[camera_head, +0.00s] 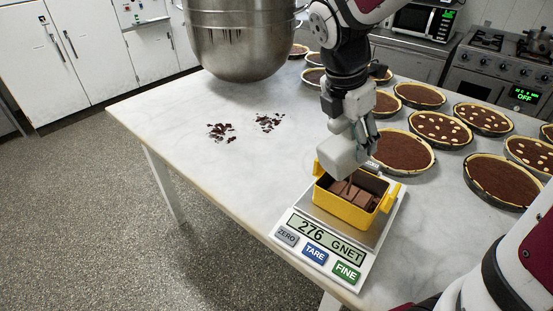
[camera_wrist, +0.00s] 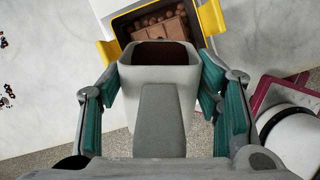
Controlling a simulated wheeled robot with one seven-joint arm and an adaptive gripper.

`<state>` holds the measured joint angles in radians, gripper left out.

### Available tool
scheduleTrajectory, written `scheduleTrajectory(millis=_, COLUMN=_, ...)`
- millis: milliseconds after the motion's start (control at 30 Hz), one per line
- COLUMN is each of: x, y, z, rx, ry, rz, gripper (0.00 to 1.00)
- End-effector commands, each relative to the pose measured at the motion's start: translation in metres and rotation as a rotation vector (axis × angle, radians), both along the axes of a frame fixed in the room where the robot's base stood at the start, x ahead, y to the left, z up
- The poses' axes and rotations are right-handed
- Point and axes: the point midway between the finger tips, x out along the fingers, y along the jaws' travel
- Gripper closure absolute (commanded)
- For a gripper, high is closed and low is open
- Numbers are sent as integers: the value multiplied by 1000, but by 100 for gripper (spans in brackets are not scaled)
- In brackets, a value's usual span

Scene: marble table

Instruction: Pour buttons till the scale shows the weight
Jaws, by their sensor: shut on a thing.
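My gripper (camera_head: 362,128) is shut on a pale grey scoop (camera_head: 342,158) just above the back left of a yellow box. In the wrist view the scoop (camera_wrist: 158,82) sits between the teal finger pads, with dark brown inside its mouth; I cannot make out single buttons there. The yellow box (camera_head: 340,207) stands on the scale (camera_head: 290,222) and holds chocolate blocks (camera_head: 352,194). In the wrist view the box (camera_wrist: 212,18) also shows round brown buttons (camera_wrist: 148,20) around the blocks. The scale display (camera_head: 325,240) reads 276 G NET.
A large steel bowl (camera_head: 243,40) stands at the back left. Dark chocolate shavings (camera_head: 221,132) lie on the marble table (camera_head: 270,175) left of the scale. Several filled tarts (camera_head: 402,151) cover the right side. The table between the shavings and the scale is clear.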

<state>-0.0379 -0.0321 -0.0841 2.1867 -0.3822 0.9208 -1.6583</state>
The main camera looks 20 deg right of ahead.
Motion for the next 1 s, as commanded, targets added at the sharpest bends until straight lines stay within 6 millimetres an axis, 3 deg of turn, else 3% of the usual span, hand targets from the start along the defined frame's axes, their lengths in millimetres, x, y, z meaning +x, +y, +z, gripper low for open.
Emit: scheduleTrajectory(millis=1000, x=1, y=-2, z=-1, rx=35, ry=9, rz=0, gripper=71)
